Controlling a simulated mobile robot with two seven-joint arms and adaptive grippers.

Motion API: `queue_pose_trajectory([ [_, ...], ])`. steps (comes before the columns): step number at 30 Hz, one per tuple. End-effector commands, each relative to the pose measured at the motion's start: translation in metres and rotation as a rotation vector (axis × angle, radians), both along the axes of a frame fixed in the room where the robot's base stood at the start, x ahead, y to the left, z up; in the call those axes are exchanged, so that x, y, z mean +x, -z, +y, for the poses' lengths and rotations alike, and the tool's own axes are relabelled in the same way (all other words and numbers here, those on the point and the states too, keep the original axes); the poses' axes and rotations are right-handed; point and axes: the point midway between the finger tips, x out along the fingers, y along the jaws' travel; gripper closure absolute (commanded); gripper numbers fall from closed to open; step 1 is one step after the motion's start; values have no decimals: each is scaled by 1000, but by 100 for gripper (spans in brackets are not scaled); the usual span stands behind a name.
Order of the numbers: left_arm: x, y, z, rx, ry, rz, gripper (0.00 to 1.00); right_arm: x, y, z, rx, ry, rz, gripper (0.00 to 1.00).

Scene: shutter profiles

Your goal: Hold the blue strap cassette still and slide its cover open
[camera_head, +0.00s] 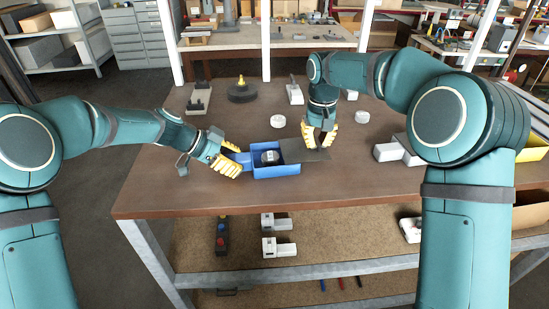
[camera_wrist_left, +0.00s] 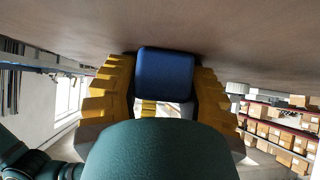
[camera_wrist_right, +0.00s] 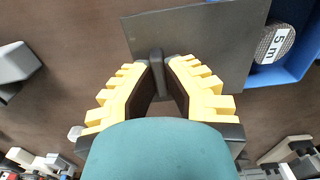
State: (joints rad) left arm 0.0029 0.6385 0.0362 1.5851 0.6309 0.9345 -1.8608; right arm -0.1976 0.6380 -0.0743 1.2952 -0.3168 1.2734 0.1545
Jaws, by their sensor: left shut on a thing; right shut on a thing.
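The blue strap cassette (camera_head: 277,173) lies near the middle of the table. A round roll (camera_head: 270,156) shows inside it; in the right wrist view the roll (camera_wrist_right: 273,45) is labelled "5 m". The dark grey cover (camera_head: 301,151) is shifted to the right, sticks out past the cassette's right side and leaves the left part open. My left gripper (camera_head: 236,162) is shut on the cassette's blue grip block (camera_wrist_left: 165,75) at its left end. My right gripper (camera_head: 319,141) is shut on the cover's upright dark tab (camera_wrist_right: 157,68).
White discs (camera_head: 277,149) (camera_head: 362,117) lie behind the cassette and farther right. A dark round base (camera_head: 242,92) with a yellow top stands at the back. Grey-white blocks (camera_head: 390,152) lie to the right. The table front is clear; a lower shelf (camera_head: 330,235) holds small parts.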

Motion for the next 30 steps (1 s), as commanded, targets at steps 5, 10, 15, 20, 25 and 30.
queue_pose_trajectory([
  [5, 0, 2, 1, 2, -1, 2, 100, 0, 2, -6, -1, 1, 3, 100],
  [10, 0, 2, 1, 2, -1, 2, 100, 0, 2, -6, -1, 1, 3, 100],
  [15, 0, 2, 1, 2, -1, 2, 100, 0, 2, -7, -1, 1, 3, 100],
  [20, 0, 2, 1, 2, -1, 2, 100, 1, 2, -13, -1, 3, 3, 100],
  [25, 0, 2, 1, 2, -1, 2, 100, 1, 2, -20, -1, 2, 3, 100],
  [30, 0, 1, 1, 2, -1, 2, 100, 2, 2, -27, -1, 2, 3, 100],
])
